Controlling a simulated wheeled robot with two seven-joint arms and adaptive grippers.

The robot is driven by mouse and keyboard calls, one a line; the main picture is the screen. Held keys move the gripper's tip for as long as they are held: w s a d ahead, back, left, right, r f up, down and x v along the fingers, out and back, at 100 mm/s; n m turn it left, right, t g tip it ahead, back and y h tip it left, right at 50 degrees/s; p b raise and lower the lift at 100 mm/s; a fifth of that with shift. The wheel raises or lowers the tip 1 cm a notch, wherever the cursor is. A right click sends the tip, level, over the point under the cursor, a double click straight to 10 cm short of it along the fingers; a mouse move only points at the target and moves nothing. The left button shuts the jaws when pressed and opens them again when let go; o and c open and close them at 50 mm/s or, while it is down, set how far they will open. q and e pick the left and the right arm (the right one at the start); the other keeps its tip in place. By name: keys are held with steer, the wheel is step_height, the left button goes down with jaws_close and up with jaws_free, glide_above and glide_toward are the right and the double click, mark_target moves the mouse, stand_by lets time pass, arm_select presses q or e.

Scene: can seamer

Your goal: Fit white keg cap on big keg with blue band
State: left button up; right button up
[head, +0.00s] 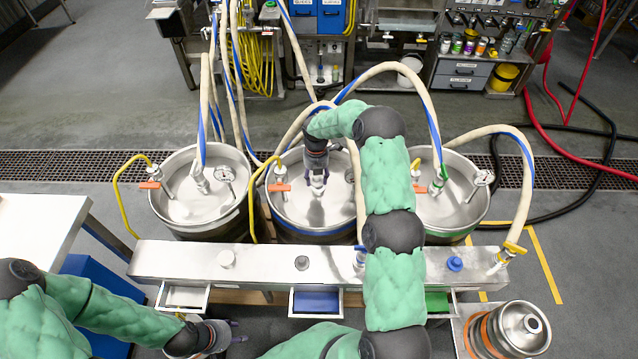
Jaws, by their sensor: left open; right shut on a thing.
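I cannot tell whether the cap touches the keg. My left gripper (228,334) is open and empty at the bottom, near the white drawer (184,297).
Hoses arch over the left keg (205,212) and right keg (445,213).

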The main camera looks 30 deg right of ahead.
mark_target(319, 181)
steer(key=f, duration=0.1)
steer(key=w+d+f, duration=0.1)
steer(key=f, duration=0.1)
steer(key=w+d+f+b, duration=0.1)
steer(key=shift+w+d+f, duration=0.2)
steer(key=shift+w, duration=0.05)
steer(key=shift+f+b, duration=0.5)
steer(key=shift+f, duration=1)
steer(key=shift+f, duration=0.1)
steer(key=o, duration=0.9)
